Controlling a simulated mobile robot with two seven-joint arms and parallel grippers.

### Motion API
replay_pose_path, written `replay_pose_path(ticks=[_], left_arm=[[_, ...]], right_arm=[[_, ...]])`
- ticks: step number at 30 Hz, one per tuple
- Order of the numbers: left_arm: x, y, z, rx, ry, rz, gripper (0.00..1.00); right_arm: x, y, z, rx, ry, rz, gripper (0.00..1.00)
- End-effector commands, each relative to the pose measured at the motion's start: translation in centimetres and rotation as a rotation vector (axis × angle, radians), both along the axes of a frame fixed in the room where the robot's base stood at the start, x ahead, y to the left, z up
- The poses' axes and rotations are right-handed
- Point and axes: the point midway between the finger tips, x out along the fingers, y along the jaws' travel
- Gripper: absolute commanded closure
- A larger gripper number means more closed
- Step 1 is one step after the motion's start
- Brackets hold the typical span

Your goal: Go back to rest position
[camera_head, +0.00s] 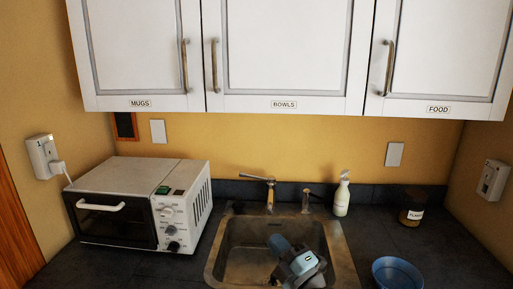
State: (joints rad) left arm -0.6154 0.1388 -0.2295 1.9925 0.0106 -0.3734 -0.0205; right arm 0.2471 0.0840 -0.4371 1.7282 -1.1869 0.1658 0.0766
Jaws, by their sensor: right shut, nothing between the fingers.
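My right gripper (300,264) is at the bottom of the view, over the front right part of the sink (234,255). It is shut and I see nothing held in it. Its blue-grey body hides part of the sink's floor and front. My left gripper is not in view.
A white toaster oven (120,204) stands on the dark counter, left of the sink. A tap (269,195), a soap bottle (342,196) and a dark jar (412,207) stand along the back. A blue bowl (397,273) sits right of the sink. Closed white cabinets (282,50) hang above.

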Motion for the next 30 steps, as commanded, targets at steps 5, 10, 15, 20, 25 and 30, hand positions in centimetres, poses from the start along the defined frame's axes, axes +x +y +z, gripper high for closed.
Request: replay_pose_path(ticks=[5,10,15,20,25,30], left_arm=[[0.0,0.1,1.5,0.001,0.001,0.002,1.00],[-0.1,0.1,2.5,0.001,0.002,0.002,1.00],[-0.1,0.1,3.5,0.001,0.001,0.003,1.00],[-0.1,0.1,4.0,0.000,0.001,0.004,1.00],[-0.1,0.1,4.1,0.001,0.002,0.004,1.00],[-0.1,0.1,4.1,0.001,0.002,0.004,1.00]], right_arm=[[-5.5,-5.5,-8.7,0.293,0.365,-0.104,1.00],[-12.8,-10.0,-16.8,0.540,0.721,-0.223,1.00],[-21.6,-13.1,-23.2,0.744,1.054,-0.338,1.00],[-27.9,-14.4,-26.2,0.866,1.267,-0.407,1.00],[-30.6,-14.8,-27.3,0.917,1.353,-0.433,1.00],[-30.6,-14.8,-27.3,0.917,1.353,-0.433,1.00]])
